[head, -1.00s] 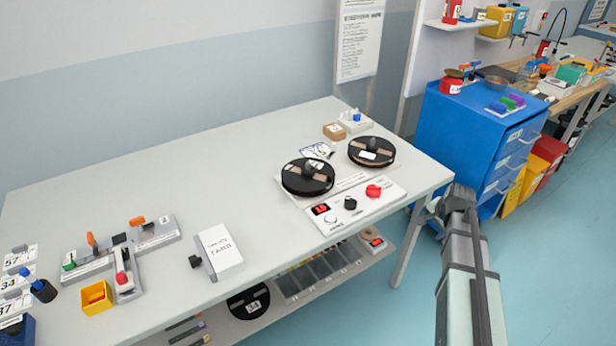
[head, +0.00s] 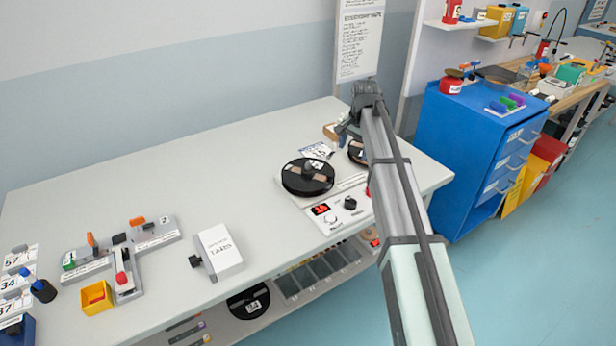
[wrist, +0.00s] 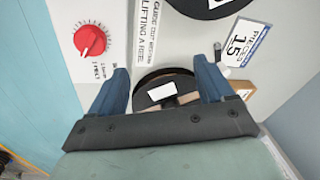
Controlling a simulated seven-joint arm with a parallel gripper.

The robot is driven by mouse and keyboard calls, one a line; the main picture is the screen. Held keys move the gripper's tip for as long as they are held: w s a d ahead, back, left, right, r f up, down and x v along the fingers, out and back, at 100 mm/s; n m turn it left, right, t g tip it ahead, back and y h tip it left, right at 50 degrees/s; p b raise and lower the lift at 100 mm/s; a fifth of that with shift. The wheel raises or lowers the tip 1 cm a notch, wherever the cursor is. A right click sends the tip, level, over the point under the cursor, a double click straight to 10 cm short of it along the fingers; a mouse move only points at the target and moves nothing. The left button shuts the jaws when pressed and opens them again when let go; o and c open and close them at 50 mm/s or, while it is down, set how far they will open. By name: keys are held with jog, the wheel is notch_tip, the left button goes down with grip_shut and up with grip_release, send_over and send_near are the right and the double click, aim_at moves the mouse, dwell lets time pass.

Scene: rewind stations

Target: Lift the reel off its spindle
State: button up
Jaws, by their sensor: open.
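Two black reels sit on a pale rewind unit (head: 290,188) on the bench. The right reel (head: 355,153) is mostly hidden behind my arm in the head view. My gripper (head: 346,132) is over the right side of the unit. In the wrist view, my gripper (wrist: 160,66) is open, and a black reel with a white label (wrist: 178,80) shows between its blue fingers. The reel's near part is hidden by the gripper body. I cannot tell whether the fingers touch it.
A red knob (wrist: 91,40) is beside the left finger in the wrist view. A card marked 15 (wrist: 240,42) lies to the right. A white box (head: 220,252) and a grey fixture (head: 122,252) stand farther left. A blue cabinet (head: 475,150) stands right of the bench.

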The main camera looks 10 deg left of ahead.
notch_tip(320, 180, up, 6)
jog(key=n+g+h, duration=0.1)
jog(key=n+g, duration=0.1)
send_over(308, 169)
jog(key=w, duration=0.1)
notch_tip(308, 169, down, 14)
jog(key=shift+a+r, duration=0.1)
jog(key=shift+a, duration=0.05)
jog(key=c, duration=1.2)
